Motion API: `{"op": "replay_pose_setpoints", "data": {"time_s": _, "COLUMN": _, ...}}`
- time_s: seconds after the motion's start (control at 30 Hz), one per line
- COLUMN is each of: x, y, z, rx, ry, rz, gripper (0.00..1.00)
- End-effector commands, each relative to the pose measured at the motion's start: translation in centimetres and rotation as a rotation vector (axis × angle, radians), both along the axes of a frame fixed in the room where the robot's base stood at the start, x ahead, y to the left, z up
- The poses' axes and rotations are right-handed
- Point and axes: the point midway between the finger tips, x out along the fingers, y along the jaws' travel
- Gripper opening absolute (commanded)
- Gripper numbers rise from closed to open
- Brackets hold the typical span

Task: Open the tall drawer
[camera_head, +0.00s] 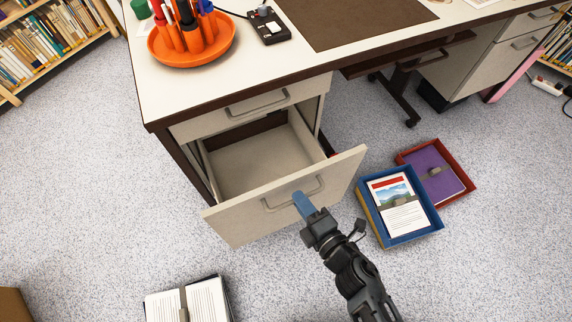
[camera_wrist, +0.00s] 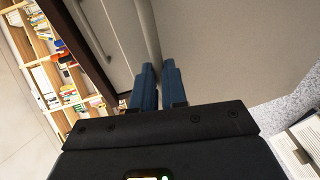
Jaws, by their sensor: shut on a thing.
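The tall drawer (camera_head: 285,214) is the lower, deep drawer at the left end of the desk. It stands pulled well out, and its bare inside shows from above. Its bar handle (camera_head: 282,199) is on the upper part of the front panel. My gripper (camera_head: 304,204) has blue fingers at the right part of this handle and is shut on it. In the wrist view the fingers (camera_wrist: 158,88) close around the handle bar (camera_wrist: 148,35) in front of the pale drawer front (camera_wrist: 225,45). The fingertips hide part of the bar.
A shallow shut drawer (camera_head: 248,108) is above. A blue box (camera_head: 419,234) with a printed sheet and a red box (camera_head: 466,183) with a purple book stand on the floor at right. An open book (camera_head: 205,297) lies at the front. An orange tray (camera_head: 165,55) is on the desk.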

Motion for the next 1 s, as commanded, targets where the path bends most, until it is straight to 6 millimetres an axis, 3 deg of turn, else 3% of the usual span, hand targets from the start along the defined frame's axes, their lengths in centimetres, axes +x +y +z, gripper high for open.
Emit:
{"op": "replay_pose_setpoints", "data": {"time_s": 0.03, "x": -1.8, "y": -0.7, "z": -0.1, "rx": -0.001, "ry": 0.005, "rz": -0.002, "gripper": 0.00}}
{"op": "replay_pose_setpoints", "data": {"time_s": 0.2, "x": -6.0, "y": -2.6, "z": -0.1, "rx": -0.001, "ry": 0.003, "rz": -0.001, "gripper": 0.00}}
{"op": "replay_pose_setpoints", "data": {"time_s": 0.4, "x": -9.5, "y": -4.0, "z": -0.1, "rx": 0.000, "ry": 0.002, "rz": -0.001, "gripper": 0.00}}
{"op": "replay_pose_setpoints", "data": {"time_s": 0.63, "x": -11.2, "y": -4.8, "z": -0.1, "rx": -0.001, "ry": 0.001, "rz": -0.001, "gripper": 0.00}}
{"op": "replay_pose_setpoints", "data": {"time_s": 1.0, "x": -11.5, "y": -4.9, "z": -0.1, "rx": -0.001, "ry": 0.001, "rz": -0.001, "gripper": 0.00}}
